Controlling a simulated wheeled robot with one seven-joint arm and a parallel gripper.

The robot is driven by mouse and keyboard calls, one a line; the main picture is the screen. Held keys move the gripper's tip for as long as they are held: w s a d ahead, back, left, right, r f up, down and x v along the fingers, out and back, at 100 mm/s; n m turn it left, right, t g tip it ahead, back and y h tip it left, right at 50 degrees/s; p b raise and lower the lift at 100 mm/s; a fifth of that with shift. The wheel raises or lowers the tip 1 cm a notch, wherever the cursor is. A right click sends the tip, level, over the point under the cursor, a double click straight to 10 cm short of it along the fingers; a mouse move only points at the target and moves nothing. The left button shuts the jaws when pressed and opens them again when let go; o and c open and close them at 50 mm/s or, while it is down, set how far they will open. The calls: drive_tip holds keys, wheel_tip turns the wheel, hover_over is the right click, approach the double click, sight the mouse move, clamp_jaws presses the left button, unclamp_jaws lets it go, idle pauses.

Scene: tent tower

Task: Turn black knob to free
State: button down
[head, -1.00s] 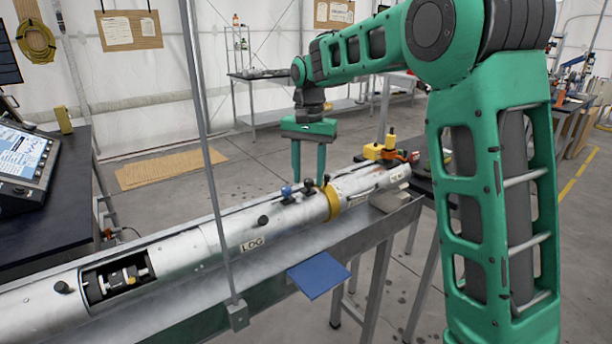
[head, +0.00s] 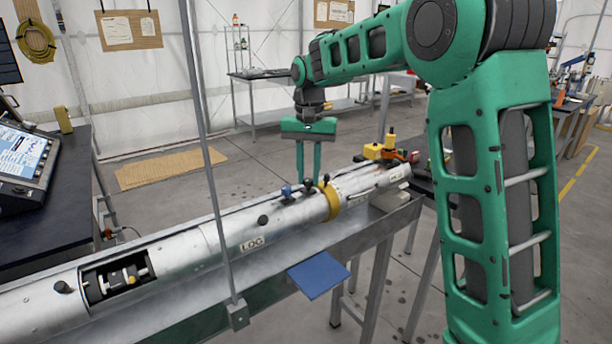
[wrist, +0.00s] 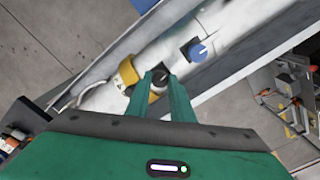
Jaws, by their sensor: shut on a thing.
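The black knob (head: 308,186) sits on top of the silver tube (head: 290,218), beside the yellow ring (head: 332,203). My gripper (head: 308,181) points down from above, its two green fingers shut on the knob. In the wrist view, the black knob (wrist: 160,73) shows at the fingertips (wrist: 163,80), partly hidden by them. A blue knob (head: 286,191) stands to its left on the tube; it also shows in the wrist view (wrist: 198,51). Any marking for free is not readable.
The tube lies in a metal trough (head: 350,235) with a blue plate (head: 319,275) at its front edge. A thin upright pole (head: 205,150) stands in front. Yellow and orange parts (head: 385,150) sit at the tube's right end.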

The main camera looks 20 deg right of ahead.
sight(309, 179)
drive_tip(key=n, duration=1.2)
drive_tip(key=shift+w+n, duration=0.1)
drive_tip(key=shift+n, duration=1.6)
drive_tip(key=shift+d+r, duration=0.1)
drive_tip(key=c, duration=1.6)
unclamp_jaws()
drive_tip(key=shift+o, duration=0.2)
wheel_tip(309, 179, up, 11)
drive_tip(key=shift+f, duration=0.2)
